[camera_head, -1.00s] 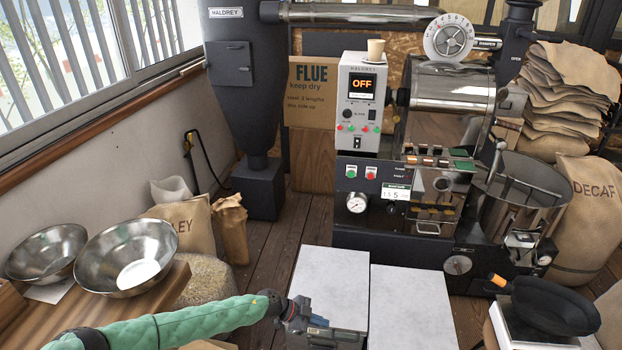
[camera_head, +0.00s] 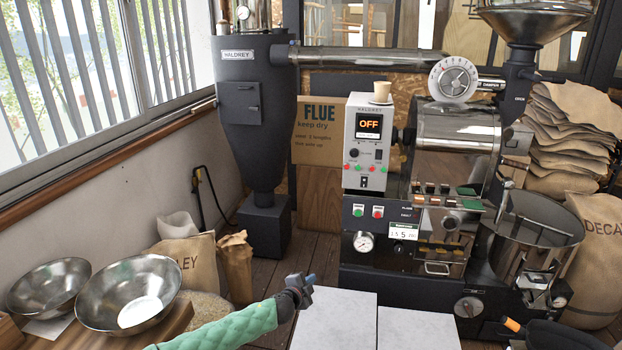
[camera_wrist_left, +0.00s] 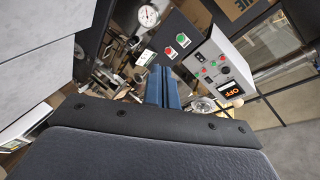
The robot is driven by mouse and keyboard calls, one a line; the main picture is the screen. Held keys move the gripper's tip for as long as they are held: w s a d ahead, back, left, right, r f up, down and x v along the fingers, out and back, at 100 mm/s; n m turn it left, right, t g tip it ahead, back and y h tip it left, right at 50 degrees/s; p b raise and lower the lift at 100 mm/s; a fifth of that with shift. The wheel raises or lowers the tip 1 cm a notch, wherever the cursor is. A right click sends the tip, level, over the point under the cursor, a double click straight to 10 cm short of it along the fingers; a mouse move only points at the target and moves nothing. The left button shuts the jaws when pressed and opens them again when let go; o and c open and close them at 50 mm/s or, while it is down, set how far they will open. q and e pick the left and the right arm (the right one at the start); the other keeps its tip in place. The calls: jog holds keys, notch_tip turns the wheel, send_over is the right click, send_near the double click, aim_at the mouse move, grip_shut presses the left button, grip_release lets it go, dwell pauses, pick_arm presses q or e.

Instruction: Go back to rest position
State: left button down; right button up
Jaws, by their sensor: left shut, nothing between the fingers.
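My left gripper (camera_head: 300,287) is in the lower middle of the head view, at the end of my green-sleeved arm. It is above the floor at the left edge of the pale slabs and in front of the roaster. Its blue fingers (camera_wrist_left: 165,88) are together with nothing between them in the left wrist view. It touches nothing that I can see.
The roaster (camera_head: 402,265) stands ahead, its control panel (camera_head: 365,147) reading OFF. Two metal bowls (camera_head: 125,285) are on a wooden counter at left. Two pale slabs (camera_head: 335,320) lie in front.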

pick_arm(q)
jog(key=s+a+f+n+g+y, duration=0.2)
jog(key=s+a+f+n+y, duration=0.1)
jog(key=a+f+n+y, duration=0.35)
jog(key=s+a+f+n+g, duration=0.2)
jog(key=s+a+f+n, duration=0.25)
jog(key=s+f, duration=0.6)
jog(key=s+a+f+n+g, duration=0.3)
jog(key=s+a+f, duration=0.2)
jog(key=s+f, duration=0.5)
jog(key=s+f+g, duration=0.1)
jog(key=s+f, duration=0.4)
jog(key=s, duration=0.8)
jog(key=s+a+f+n+g, duration=0.1)
jog(key=s+f, duration=0.5)
jog(key=s, duration=0.7)
jog(key=s+a+f+n+g, duration=0.1)
jog(key=s+f, duration=0.4)
jog(key=s, duration=0.8)
jog(key=shift+f+g, duration=0.35)
jog(key=shift+g, duration=0.45)
